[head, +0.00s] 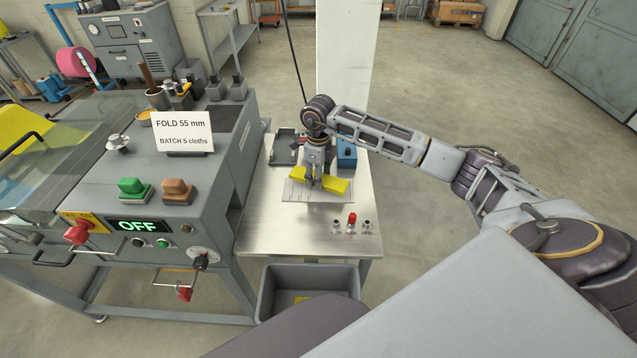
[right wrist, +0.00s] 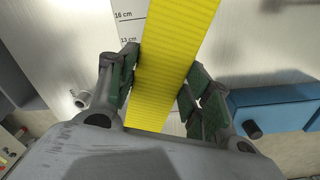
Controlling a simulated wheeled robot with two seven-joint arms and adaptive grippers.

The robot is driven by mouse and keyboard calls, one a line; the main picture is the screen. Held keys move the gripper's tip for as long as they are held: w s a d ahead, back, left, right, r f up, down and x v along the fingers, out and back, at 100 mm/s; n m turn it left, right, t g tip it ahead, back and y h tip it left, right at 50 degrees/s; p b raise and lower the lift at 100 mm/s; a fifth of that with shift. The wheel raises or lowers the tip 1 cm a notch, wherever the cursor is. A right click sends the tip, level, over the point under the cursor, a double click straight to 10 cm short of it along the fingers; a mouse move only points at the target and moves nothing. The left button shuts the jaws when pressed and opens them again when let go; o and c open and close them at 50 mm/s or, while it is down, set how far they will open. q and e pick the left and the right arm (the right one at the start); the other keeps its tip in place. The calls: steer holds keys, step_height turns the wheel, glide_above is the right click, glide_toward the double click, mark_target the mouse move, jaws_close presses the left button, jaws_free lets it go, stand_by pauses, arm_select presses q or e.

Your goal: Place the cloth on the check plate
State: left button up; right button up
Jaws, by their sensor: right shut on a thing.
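The yellow cloth (head: 336,185) is a folded strip at the check plate on the metal table. It also fills the middle of the right wrist view (right wrist: 170,60). The pale check plate (head: 292,193) lies under it; its printed cm scale shows in the right wrist view (right wrist: 126,25). My right gripper (head: 314,181) points down over the plate, with its green-padded fingers on both sides of the cloth, shut on it. Whether the cloth touches the plate I cannot tell. My left gripper is not in view.
A blue box (head: 346,156) and a dark tray (head: 283,148) stand behind the plate. Small knobs and a red button (head: 352,218) are in front. A grey bin (head: 308,285) is below the table edge. The machine, with an OFF display (head: 138,226), stands left.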

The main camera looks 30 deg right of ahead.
steer(key=shift+f, duration=0.15)
steer(key=shift+f+p, duration=0.3)
steer(key=shift+f, duration=1.45)
steer(key=shift+f, duration=0.15)
steer(key=o, duration=0.7)
steer(key=shift+r, duration=0.2)
steer(key=shift+r+b, duration=1.05)
steer(key=shift+r, duration=4.95)
